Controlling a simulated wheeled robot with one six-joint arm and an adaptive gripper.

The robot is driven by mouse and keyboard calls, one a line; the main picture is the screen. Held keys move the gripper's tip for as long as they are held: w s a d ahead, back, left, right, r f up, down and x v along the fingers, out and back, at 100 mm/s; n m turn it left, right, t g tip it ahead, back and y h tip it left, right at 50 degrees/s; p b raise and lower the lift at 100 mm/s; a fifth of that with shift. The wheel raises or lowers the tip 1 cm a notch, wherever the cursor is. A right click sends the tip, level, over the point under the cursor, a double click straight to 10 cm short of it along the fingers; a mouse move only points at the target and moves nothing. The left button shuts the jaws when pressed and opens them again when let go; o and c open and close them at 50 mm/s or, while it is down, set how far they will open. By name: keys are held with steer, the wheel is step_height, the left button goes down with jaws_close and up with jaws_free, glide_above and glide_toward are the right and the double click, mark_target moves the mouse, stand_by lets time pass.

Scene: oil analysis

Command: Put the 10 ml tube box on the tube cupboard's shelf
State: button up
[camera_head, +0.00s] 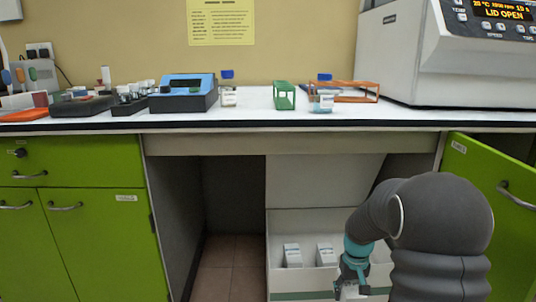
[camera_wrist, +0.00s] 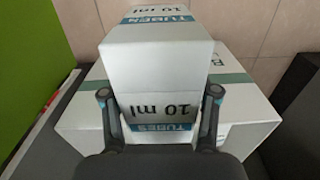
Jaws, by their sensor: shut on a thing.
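The 10 ml tube box (camera_wrist: 158,65) is a white carton with a teal band and the print "10 ml TUBES", upside down in the wrist view. My gripper (camera_wrist: 160,97) is shut on it, one finger on each side. In the head view my gripper (camera_head: 352,272) is low under the bench, in front of the large white carton (camera_head: 283,222); only a small piece of the held box (camera_head: 350,291) shows there. At the right, a green cupboard door (camera_head: 490,190) stands open; I cannot read its label. No shelf shows inside.
Two small white boxes (camera_head: 292,255) (camera_head: 326,254) stand in the large carton, whose raised flap (camera_head: 315,180) faces me. The bench top (camera_head: 250,118) above carries racks, bottles and a large machine (camera_head: 420,60). Closed green cupboards (camera_head: 100,240) stand left; bare floor (camera_head: 232,262) lies left of the carton.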

steer(key=shift+s+a+f, duration=0.1)
steer(key=shift+s+f, duration=0.1)
steer(key=shift+s, duration=0.3)
steer(key=shift+s+a+p, duration=0.2)
steer(key=shift+a+p, duration=0.05)
steer(key=shift+p, duration=0.2)
steer(key=s+a+f+p, duration=0.2)
steer(key=a+f+p, duration=0.1)
steer(key=a+p, duration=0.3)
steer(key=shift+s+a+f+p, duration=0.2)
steer(key=shift+a+f+p, duration=0.05)
steer(key=shift+p, duration=0.3)
